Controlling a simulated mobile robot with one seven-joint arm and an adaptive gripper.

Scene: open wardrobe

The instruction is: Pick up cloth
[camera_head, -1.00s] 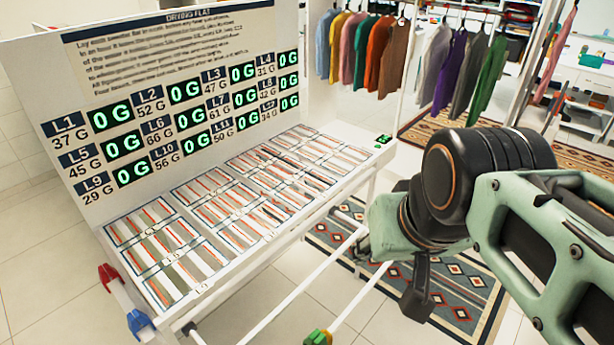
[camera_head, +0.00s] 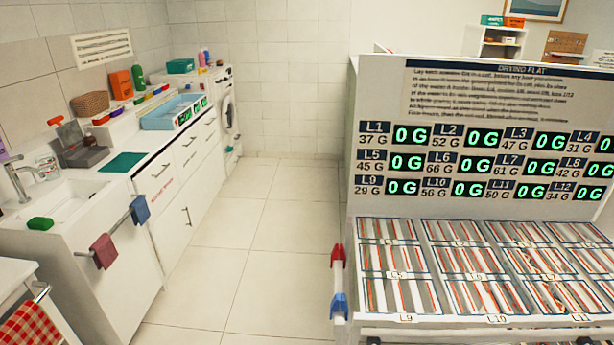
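Several cloths show at the left, and I cannot tell which one the task names. A teal cloth (camera_head: 122,162) lies flat on the counter beside the sink. A blue cloth (camera_head: 139,210) and a dark red cloth (camera_head: 103,251) hang from the rail on the sink cabinet front. A red checked cloth (camera_head: 30,326) hangs at the lower left corner, partly cut off by the frame. My gripper is not in view.
A white drying rack (camera_head: 370,310) with slatted cells and a display board (camera_head: 480,95) fills the right. The sink (camera_head: 62,205), a blue tray (camera_head: 170,112) and a washing machine (camera_head: 226,112) line the left. Tiled floor (camera_head: 265,225) is clear between them.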

